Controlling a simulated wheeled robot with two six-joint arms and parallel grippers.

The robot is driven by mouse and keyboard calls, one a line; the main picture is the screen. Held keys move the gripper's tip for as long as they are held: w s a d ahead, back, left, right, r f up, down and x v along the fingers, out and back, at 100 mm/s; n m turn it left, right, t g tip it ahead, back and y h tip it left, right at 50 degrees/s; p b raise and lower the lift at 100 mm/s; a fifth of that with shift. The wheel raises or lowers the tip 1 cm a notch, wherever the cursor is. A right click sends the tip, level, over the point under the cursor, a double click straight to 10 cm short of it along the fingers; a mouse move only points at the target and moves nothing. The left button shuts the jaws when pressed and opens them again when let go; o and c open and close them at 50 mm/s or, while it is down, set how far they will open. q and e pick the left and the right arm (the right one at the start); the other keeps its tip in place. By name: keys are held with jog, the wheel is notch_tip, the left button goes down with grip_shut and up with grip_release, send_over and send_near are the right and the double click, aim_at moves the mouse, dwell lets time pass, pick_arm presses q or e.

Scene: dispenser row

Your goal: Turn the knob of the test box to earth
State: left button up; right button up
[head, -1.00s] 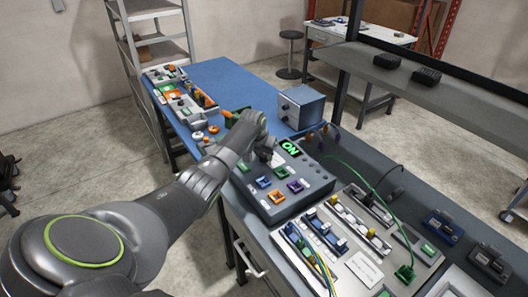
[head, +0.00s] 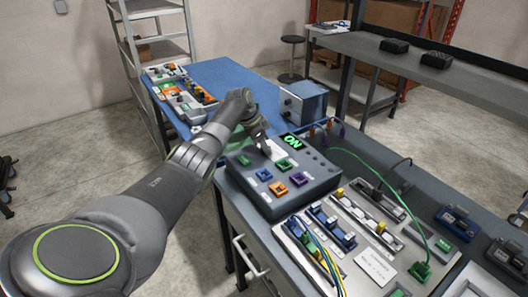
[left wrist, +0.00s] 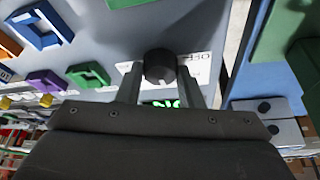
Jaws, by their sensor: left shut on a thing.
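The test box (head: 320,184) is a grey sloped box with coloured square sockets and a display (head: 291,142) lit green with "ON". Its black round knob (left wrist: 160,65) shows in the left wrist view, between the two fingers of my left gripper (left wrist: 158,82). The gripper is shut on the knob. In the head view my left gripper (head: 266,148) comes down at the box's upper left and hides the knob. A white label strip (left wrist: 200,66) lies beside the knob; its words are too small to read. My right gripper is out of view.
A grey-blue instrument box (head: 304,102) stands just behind the test box. A panel with cables (head: 375,262) and a green lead lies to the right. Trays of parts (head: 185,92) sit at the far left of the blue mat (head: 225,75), which has free room.

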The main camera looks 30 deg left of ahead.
pick_arm(q)
jog(key=shift+m+b, duration=0.45)
jog(key=shift+m, duration=0.05)
jog(key=shift+r, duration=0.1)
jog(key=o, duration=1)
jog(key=shift+c, duration=0.2)
jog(key=b+v, duration=0.3)
jog(key=v, duration=1.4)
jog(key=shift+w+a+r, duration=0.2)
jog(key=shift+w+a, duration=0.05)
jog(key=shift+w, duration=0.05)
jog(key=shift+f, duration=0.1)
